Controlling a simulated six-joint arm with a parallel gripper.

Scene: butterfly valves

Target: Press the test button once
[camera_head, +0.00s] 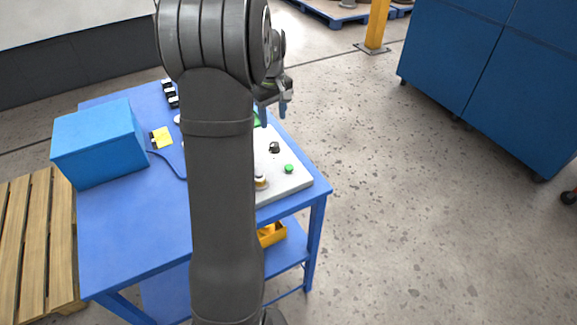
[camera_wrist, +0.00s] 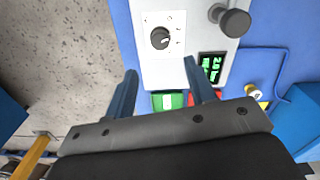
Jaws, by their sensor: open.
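A pale control panel (camera_head: 290,185) lies on the blue table. A small green button (camera_head: 289,169) sits near its right edge, beside a black rotary knob (camera_head: 274,147). I see no readable label marking a test button. My gripper (camera_head: 272,109) is open and empty, above the panel's far end. In the wrist view its two blue fingers (camera_wrist: 160,67) are spread, with the black rotary knob (camera_wrist: 160,39) beyond the tips. A display with green digits (camera_wrist: 212,66) shows by the right finger. Green (camera_wrist: 168,101) and red (camera_wrist: 203,98) patches are partly hidden behind the gripper.
A dark round handle (camera_wrist: 234,21) stands up from the panel. A blue box (camera_head: 100,145) and a yellow block (camera_head: 162,138) are on the table's left. My arm hides the table's middle. A wooden pallet (camera_head: 35,240) lies left; open floor is right.

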